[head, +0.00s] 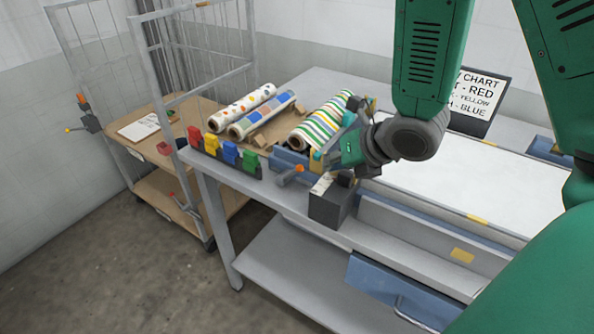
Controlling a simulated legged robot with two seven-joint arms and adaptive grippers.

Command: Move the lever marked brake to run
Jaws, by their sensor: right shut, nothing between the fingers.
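My right gripper (322,157) is shut and empty, just above the front left corner of the press table, pointing left near the striped roll. A short lever with an orange knob (290,174) sticks out at the table's front edge, a little left of and below the gripper and apart from it. A dark box (331,203) with a pale label stands beside it. On the cart post a grey bracket (91,123) carries an orange-topped handle (82,100) and a yellow-knobbed lever (70,130). No brake or run lettering is legible. My left gripper is not in view.
Patterned rolls (240,105) and a striped roll (320,121) lie on the table. Red, yellow, blue and green blocks (229,152) line its left front edge. A wire-sided cart (122,112) stands left. A colour chart (478,95) stands behind. The floor in front is clear.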

